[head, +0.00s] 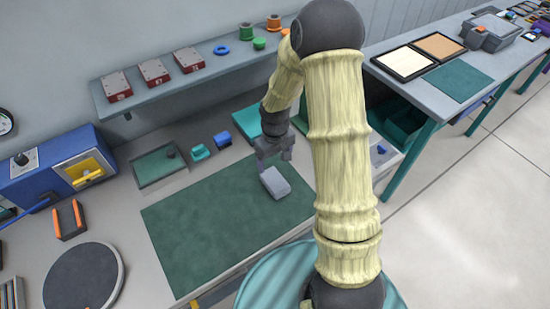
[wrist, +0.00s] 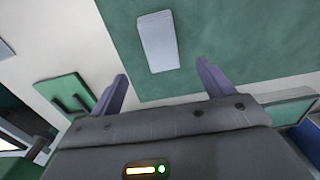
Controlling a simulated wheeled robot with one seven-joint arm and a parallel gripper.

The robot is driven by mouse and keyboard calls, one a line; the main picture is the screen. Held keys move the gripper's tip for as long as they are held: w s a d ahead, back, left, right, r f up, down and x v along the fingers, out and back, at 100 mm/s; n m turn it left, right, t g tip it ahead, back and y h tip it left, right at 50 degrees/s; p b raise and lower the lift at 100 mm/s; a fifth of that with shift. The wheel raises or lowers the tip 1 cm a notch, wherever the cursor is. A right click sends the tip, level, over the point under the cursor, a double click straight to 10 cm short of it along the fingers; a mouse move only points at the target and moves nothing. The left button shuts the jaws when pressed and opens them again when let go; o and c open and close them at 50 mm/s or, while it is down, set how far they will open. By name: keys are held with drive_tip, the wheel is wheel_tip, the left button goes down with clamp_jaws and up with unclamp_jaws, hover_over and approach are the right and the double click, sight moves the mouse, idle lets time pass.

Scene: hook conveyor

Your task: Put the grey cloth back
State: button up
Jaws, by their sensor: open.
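A grey block-like piece, likely the folded grey cloth (head: 275,182), lies on the dark green mat (head: 215,235) near its far right corner. It also shows in the wrist view (wrist: 158,40), ahead of the fingers and between their lines. My gripper (head: 273,155) is open and empty, above and just behind the grey piece in the head view. In the wrist view its two purple-grey fingers (wrist: 162,82) stand wide apart and do not touch the piece. My arm hides part of the bench to the right.
A shallow green tray (head: 160,167), teal and blue small parts and a teal box (head: 247,124) stand behind the mat. A wall shelf (head: 150,97) hangs above. A blue machine (head: 60,165) and round dark disc (head: 84,278) are left. Most of the mat is clear.

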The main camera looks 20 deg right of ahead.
drive_tip(key=s+r+m+t, duration=0.2)
drive_tip(key=s+r+m, duration=0.1)
drive_tip(key=s+r, duration=1.1)
drive_tip(key=shift+s+r+m+t, duration=0.2)
drive_tip(key=shift+r+m+t, duration=0.1)
drive_tip(key=shift+f+b, duration=0.3)
idle(0.5)
